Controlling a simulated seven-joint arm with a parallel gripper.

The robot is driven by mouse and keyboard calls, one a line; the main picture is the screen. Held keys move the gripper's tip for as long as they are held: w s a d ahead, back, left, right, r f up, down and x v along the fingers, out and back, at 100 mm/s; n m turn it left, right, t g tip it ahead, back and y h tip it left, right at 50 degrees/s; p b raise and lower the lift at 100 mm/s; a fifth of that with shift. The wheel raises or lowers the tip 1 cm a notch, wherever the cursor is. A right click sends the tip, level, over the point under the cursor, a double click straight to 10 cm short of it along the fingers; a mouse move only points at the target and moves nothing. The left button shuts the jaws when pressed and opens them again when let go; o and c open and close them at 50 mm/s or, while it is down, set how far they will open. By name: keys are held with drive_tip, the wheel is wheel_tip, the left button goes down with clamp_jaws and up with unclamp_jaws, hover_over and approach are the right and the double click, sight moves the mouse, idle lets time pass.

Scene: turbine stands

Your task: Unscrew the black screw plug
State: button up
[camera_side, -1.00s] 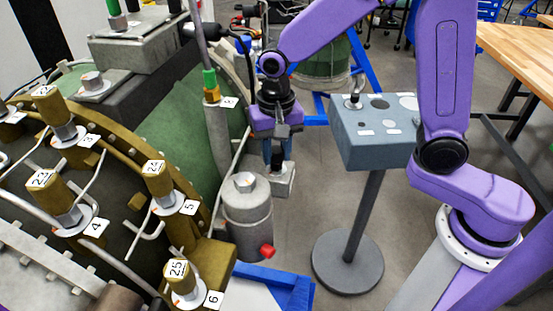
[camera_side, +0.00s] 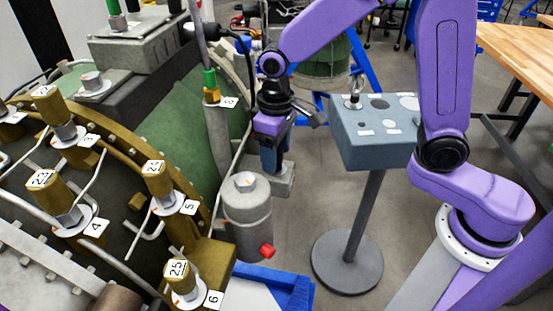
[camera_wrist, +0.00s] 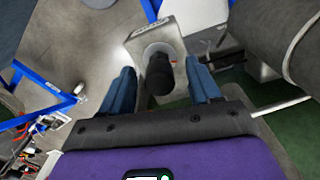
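The black screw plug (camera_wrist: 159,75) stands out of a round hole in a small grey block (camera_wrist: 151,38) in the wrist view. My gripper (camera_wrist: 159,70) points down over it, with one blue finger on each side of the plug. Gaps show between both fingers and the plug, so the gripper is open and does not hold it. In the side view my gripper (camera_side: 272,158) is just above the grey block (camera_side: 284,180). There the fingers hide the plug.
A grey canister with a red cap (camera_side: 247,215) stands close in front of the block. The turbine casing (camera_side: 160,150) is to the left. A grey pedestal box with holes (camera_side: 373,145) stands to the right. Floor between them is clear.

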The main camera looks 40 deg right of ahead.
drive_tip(key=shift+o, duration=0.8)
drive_tip(key=shift+r, duration=0.1)
drive_tip(key=shift+r, duration=2.4)
